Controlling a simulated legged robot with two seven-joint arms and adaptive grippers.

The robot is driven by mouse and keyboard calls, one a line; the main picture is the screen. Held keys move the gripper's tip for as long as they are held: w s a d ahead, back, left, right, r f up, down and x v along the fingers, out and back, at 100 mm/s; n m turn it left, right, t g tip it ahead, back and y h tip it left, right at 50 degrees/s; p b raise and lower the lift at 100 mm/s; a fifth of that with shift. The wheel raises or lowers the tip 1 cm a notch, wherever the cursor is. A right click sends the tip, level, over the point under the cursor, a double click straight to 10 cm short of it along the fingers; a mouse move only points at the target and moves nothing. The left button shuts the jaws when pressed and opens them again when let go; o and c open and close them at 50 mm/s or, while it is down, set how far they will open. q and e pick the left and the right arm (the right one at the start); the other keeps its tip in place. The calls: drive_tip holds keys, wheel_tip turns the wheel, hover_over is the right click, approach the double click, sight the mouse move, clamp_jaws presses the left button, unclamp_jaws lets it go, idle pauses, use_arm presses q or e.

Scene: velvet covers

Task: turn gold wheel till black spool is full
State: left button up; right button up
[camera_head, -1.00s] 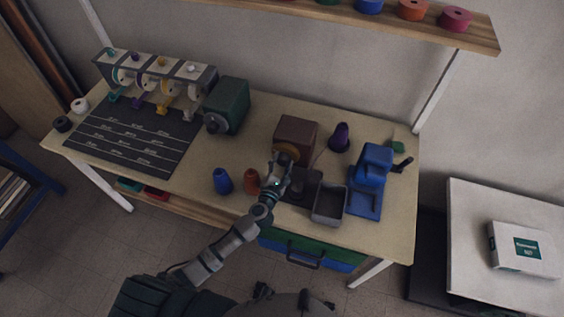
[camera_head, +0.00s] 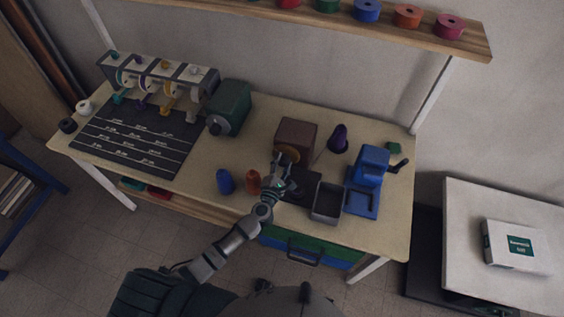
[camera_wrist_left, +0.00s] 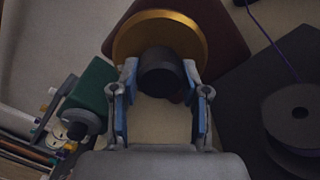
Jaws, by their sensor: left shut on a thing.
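The gold wheel (camera_head: 289,152) is on the front of a brown box (camera_head: 297,135) near the middle of the bench; it also shows in the left wrist view (camera_wrist_left: 150,22). My left gripper (camera_head: 281,162) is shut on the wheel's black handle (camera_wrist_left: 161,72), which sits between the blue-padded fingers. The black spool (camera_wrist_left: 297,112) lies to the right of the gripper in the left wrist view; how much thread is on it I cannot tell. A purple thread (camera_wrist_left: 271,41) runs beyond it. My right gripper is not in view.
Blue (camera_head: 225,181) and orange (camera_head: 253,182) cones stand left of my gripper. A grey open tray (camera_head: 327,201) and a blue device (camera_head: 369,170) stand to the right, a purple cone (camera_head: 338,138) behind. A green motor-like box (camera_head: 229,108) is further left.

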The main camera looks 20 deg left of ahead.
use_arm(q)
drive_tip(key=o, duration=1.1)
drive_tip(key=shift+d+f, duration=0.1)
drive_tip(key=shift+o, duration=0.2)
drive_tip(key=shift+s, duration=0.15)
drive_tip(key=s, duration=1.1)
drive_tip(key=shift+s+a, duration=0.25)
drive_tip(key=shift+s, duration=0.15)
